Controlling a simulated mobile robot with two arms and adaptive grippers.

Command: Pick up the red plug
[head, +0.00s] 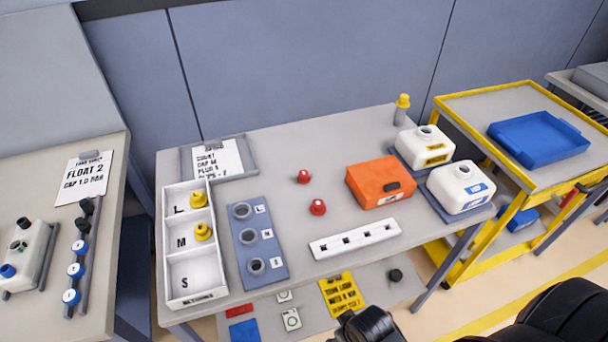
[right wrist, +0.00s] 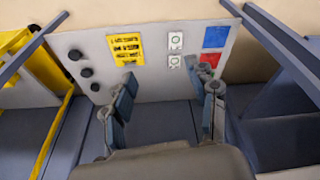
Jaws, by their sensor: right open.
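Two small red knob-like pieces stand on the grey table in the head view: a smaller one (head: 303,176) farther back and a larger one (head: 318,207) nearer. I cannot tell for certain which is the plug. My right gripper (right wrist: 162,85) is open and empty in the right wrist view, over the low shelf area with no red plug between its fingers. In the head view, a dark part of my right arm (head: 368,326) shows at the bottom edge, in front of the table and apart from both red pieces. My left gripper is not in view.
Near the red pieces are an orange box (head: 380,184), a white slotted strip (head: 355,239) and a blue-grey plate with holes (head: 274,270). A white tray (head: 193,275) holds yellow plugs. White tanks (head: 461,187) stand right. A yellow cart (head: 447,100) adjoins the table.

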